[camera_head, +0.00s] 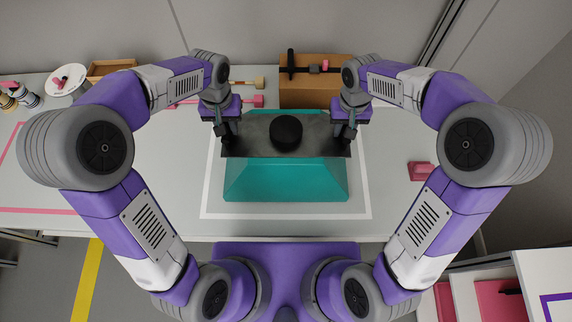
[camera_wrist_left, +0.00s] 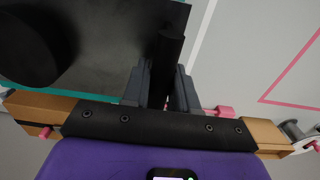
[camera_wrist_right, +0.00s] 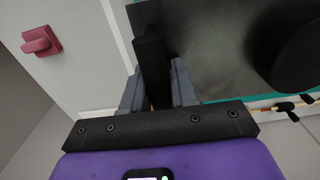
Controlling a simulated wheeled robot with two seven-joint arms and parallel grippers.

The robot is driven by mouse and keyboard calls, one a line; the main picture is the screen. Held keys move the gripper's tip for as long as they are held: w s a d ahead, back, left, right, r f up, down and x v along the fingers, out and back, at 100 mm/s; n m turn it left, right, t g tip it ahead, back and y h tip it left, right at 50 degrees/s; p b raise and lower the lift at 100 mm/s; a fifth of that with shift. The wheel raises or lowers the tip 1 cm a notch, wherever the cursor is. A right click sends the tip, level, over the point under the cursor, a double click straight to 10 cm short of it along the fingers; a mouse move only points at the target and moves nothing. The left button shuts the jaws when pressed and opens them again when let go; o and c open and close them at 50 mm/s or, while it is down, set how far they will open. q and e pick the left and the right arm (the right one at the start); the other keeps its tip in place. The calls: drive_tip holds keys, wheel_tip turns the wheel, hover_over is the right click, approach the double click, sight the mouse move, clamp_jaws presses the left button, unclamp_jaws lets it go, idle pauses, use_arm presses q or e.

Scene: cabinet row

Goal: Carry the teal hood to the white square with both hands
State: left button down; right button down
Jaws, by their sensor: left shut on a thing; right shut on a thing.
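The teal hood (camera_head: 285,180) has sloping teal sides, a dark grey top and a round black cap (camera_head: 286,131). In the head view it appears inside the white square (camera_head: 206,200), an outline on the grey table; I cannot tell whether it touches the table. My left gripper (camera_head: 228,137) is shut on the black handle at the hood's left side; the handle (camera_wrist_left: 170,50) shows between the fingers in the left wrist view. My right gripper (camera_head: 343,136) is shut on the right handle, also seen in the right wrist view (camera_wrist_right: 150,55). The hood looks about level.
A brown box (camera_head: 315,90) with a black-handled tool on it stands behind the hood. Pink-headed tools lie left of it. A pink block (camera_head: 422,171) sits right of the square. A white dish (camera_head: 66,80) and a pink outline (camera_head: 35,210) are at the left.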

use_arm(q)
drive_tip(key=shift+f+b, duration=0.6)
drive_tip(key=shift+f, duration=0.15)
use_arm(e)
drive_tip(key=shift+f, duration=0.7)
use_arm(q)
drive_tip(key=c, duration=0.9)
unclamp_jaws()
drive_tip(key=shift+r, duration=0.1)
use_arm(e)
drive_tip(key=c, duration=0.9)
unclamp_jaws()
use_arm(q)
wheel_tip(320, 180, up, 12)
drive_tip(key=shift+f, duration=0.15)
use_arm(e)
drive_tip(key=shift+r, duration=0.25)
wheel_tip(320, 180, up, 12)
drive_tip(key=shift+f, duration=0.2)
